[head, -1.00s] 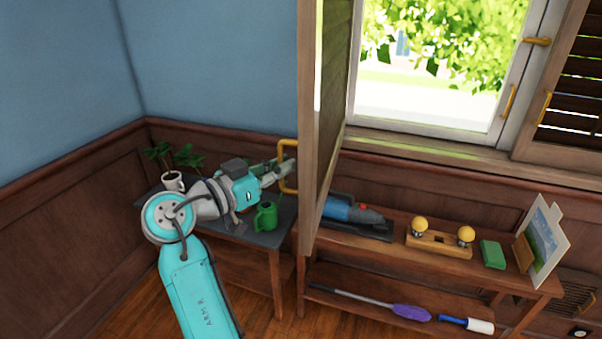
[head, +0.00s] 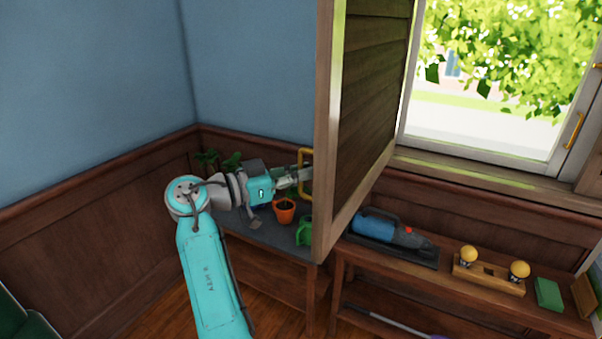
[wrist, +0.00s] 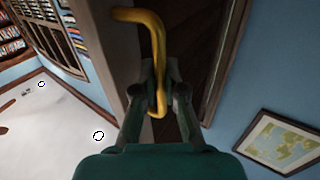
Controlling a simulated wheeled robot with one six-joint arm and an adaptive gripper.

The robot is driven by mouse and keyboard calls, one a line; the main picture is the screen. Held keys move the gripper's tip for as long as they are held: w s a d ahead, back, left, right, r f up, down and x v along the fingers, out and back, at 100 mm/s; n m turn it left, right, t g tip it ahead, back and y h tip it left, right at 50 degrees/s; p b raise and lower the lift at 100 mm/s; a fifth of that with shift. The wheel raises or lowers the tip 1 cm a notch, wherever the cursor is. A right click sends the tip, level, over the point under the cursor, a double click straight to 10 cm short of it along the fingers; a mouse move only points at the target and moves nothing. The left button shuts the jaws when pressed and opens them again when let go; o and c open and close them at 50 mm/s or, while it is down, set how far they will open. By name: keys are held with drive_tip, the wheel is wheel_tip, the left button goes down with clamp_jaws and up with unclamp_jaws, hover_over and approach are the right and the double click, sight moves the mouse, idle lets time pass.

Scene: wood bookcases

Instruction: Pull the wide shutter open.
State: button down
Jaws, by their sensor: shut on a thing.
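The wide shutter (head: 370,105) is a wooden slatted panel, swung out from the window into the room. Its yellow handle (head: 303,158) is on its left edge. My gripper (head: 306,175) is at the handle from the left. In the wrist view the gripper (wrist: 160,100) is shut on the lower part of the yellow handle (wrist: 158,45), with the shutter's pale frame (wrist: 108,50) behind it. The fingertips partly cover the handle's lower end.
Below are a dark side table (head: 265,232) with an orange pot (head: 285,211) and a green watering can (head: 304,232), and a wooden shelf (head: 480,292) with a blue tool (head: 385,230). The blue wall (head: 250,70) is behind my arm.

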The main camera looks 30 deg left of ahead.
drive_tip(key=shift+w, duration=0.1)
drive_tip(key=c, duration=1.2)
unclamp_jaws()
drive_tip(key=shift+d, duration=0.1)
drive_tip(key=v, duration=1.2)
